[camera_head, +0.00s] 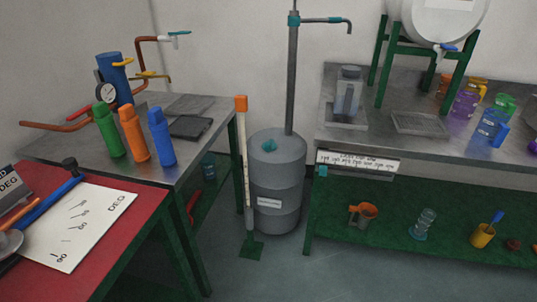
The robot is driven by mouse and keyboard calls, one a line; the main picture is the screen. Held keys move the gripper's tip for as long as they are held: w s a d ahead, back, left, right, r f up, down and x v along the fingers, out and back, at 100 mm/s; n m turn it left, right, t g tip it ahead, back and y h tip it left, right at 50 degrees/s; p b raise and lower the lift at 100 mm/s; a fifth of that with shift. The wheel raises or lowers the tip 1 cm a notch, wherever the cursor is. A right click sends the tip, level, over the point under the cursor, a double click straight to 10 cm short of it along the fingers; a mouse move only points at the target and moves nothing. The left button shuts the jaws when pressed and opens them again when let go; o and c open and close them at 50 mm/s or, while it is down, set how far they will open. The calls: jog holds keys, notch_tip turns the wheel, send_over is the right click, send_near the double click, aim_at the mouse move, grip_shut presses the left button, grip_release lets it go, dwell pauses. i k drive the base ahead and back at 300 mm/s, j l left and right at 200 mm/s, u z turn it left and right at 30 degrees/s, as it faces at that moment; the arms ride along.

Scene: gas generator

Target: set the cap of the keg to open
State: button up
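A grey keg-like drum (277,205) stands upright on the floor between the two tables. A small teal piece (270,146), which looks like its cap, sits on the drum's top. Whether it is open or closed is too small to tell. A grey pipe (292,75) rises behind the drum to a teal-handled spout. A white rounded tank (440,18) with a blue tap (448,47) rests on a green stand at the upper right; its top is cut off by the frame. My gripper is not in view.
An orange-topped post (242,160) stands just left of the drum. The left metal table (190,165) holds bottles and a gauge; the red table (130,255) is nearer. The right bench (330,110) holds glassware. Grey floor is clear before the drum.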

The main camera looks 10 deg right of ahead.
aim_at(270, 146)
jog(key=i+l+u, duration=0.35)
jog(key=i+l, duration=0.15)
jog(key=l, duration=0.3)
jog(key=i+j, duration=0.3)
jog(key=i, duration=0.15)
jog(key=i+j+u, duration=0.1)
jog(key=i+j, duration=0.2)
jog(key=i, duration=0.2)
jog(key=i+j, duration=0.3)
jog(key=i, duration=0.15)
